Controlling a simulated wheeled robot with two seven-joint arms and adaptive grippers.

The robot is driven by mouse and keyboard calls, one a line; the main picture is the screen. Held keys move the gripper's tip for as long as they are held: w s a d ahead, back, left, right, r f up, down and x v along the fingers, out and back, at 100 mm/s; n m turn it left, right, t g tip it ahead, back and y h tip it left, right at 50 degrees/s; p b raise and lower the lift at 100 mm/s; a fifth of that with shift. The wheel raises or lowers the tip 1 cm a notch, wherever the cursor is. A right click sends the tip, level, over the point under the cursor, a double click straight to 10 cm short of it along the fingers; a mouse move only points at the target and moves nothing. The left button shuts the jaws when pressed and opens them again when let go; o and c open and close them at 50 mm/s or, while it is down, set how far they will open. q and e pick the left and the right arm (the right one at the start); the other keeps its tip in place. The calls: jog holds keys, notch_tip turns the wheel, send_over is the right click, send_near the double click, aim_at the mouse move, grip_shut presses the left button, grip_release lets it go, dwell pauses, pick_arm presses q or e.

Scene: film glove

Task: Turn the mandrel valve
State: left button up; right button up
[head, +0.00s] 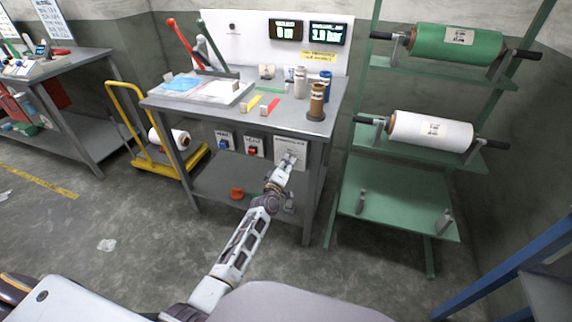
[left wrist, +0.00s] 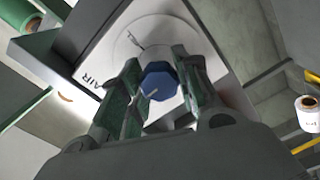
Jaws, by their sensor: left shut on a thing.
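The mandrel valve is a blue faceted knob (left wrist: 158,80) with a pale pointer line, on a round white plate. The plate is on a white panel (left wrist: 105,52) marked "AIR". In the head view this panel (head: 301,151) is at the right of the workbench's front, and my gripper hides the knob. My left gripper (head: 288,160) reaches up to the panel. In the left wrist view its two fingers (left wrist: 160,95) stand on either side of the knob and are shut on it. My right gripper is not in view.
Two smaller switch panels, with a blue (head: 224,144) and a red button (head: 253,150), are left of the valve panel. The grey workbench (head: 215,118) carries a tray, spools and a red-handled lever. A green roll rack (head: 400,190) stands close on the right.

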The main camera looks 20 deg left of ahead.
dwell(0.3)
pick_arm(q)
jog(key=o, duration=1)
jog(key=shift+s, duration=0.2)
jog(key=shift+s+a, duration=0.15)
jog(key=shift+s, duration=2.75)
jog(key=shift+s+a, duration=0.1)
jog(key=shift+s, duration=2.8)
